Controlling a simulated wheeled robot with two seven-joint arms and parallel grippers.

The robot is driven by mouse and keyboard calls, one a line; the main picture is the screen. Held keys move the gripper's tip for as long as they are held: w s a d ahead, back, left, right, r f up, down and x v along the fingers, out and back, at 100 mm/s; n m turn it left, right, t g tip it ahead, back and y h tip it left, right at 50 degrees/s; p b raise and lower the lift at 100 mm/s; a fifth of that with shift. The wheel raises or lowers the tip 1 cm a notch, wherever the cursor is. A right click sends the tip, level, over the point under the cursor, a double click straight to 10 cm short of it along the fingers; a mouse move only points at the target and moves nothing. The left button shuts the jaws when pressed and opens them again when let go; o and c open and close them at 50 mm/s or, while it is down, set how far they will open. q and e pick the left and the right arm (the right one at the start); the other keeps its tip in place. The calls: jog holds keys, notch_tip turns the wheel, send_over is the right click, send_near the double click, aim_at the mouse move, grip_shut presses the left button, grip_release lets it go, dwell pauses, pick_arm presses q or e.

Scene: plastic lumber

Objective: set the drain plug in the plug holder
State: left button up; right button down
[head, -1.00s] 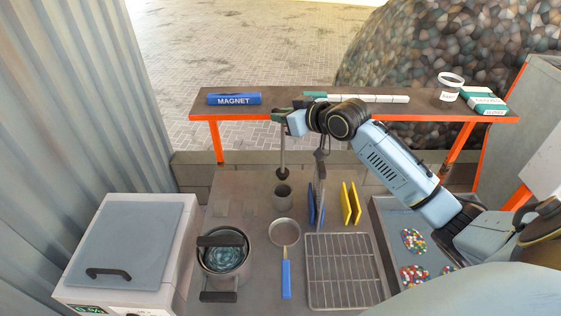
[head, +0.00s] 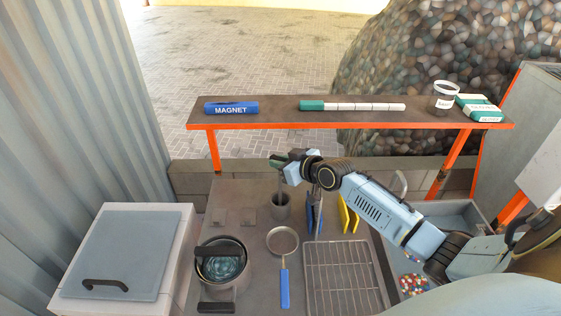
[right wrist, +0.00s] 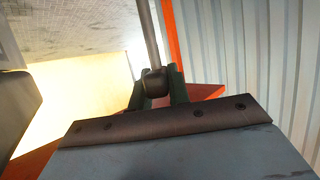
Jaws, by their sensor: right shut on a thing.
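The drain plug (head: 281,186) is a thin grey rod that hangs upright from my right gripper (head: 279,162). Its dark lower end, the plug itself, is hidden inside the plug holder (head: 281,208), a grey cup on the worktop. I cannot tell whether it touches the bottom. In the right wrist view, the green fingers of my right gripper (right wrist: 157,92) are shut on the dark knob at the rod's end, and the drain plug's rod (right wrist: 150,35) runs away from it. My left gripper is not in view.
Blue paddles (head: 312,215) and yellow paddles (head: 347,214) stand just right of the holder. A strainer with a blue handle (head: 285,288), a pot (head: 220,263) and a wire rack (head: 343,275) lie nearer. An orange-edged shelf (head: 280,118) runs behind.

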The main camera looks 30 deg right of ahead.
jog(key=c, duration=1.8)
grip_release()
jog(key=shift+f, duration=0.15)
jog(key=o, duration=0.5)
jog(key=shift+r, duration=0.2)
jog(key=v, duration=1.2)
jog(key=shift+f, duration=0.1)
